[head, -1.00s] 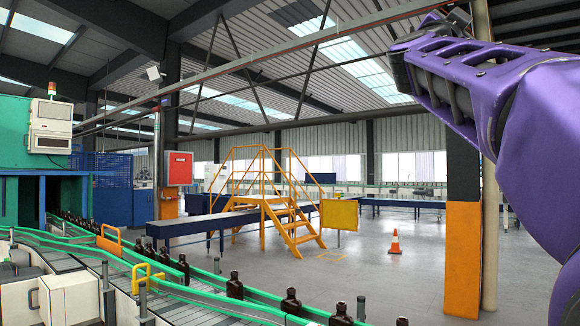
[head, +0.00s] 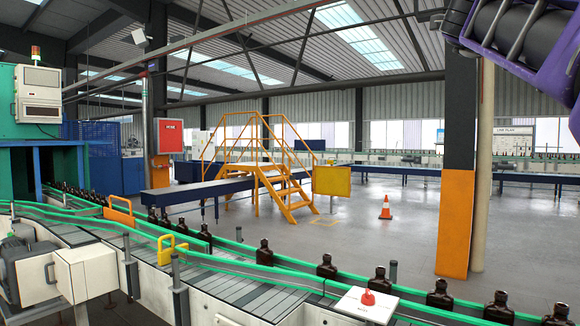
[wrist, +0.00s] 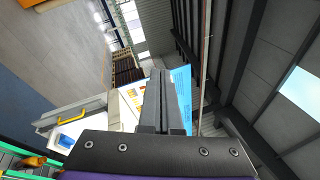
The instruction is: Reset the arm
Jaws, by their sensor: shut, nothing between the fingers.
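My gripper (wrist: 157,78) shows in the wrist view, with its two dark fingers together and nothing between them. The fingers point away from the dark wrist plate, and nothing touches their tips. In the head view only part of my purple arm (head: 535,45) shows, raised at the upper right corner. The gripper itself is outside the head view.
Amber bottles (head: 326,267) stand in a row along a conveyor with green rails (head: 290,273). A white box with a red button (head: 367,303) is at its front edge. Yellow steps (head: 283,188), an orange-black pillar (head: 456,225) and a cone (head: 385,207) stand beyond; open floor lies between.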

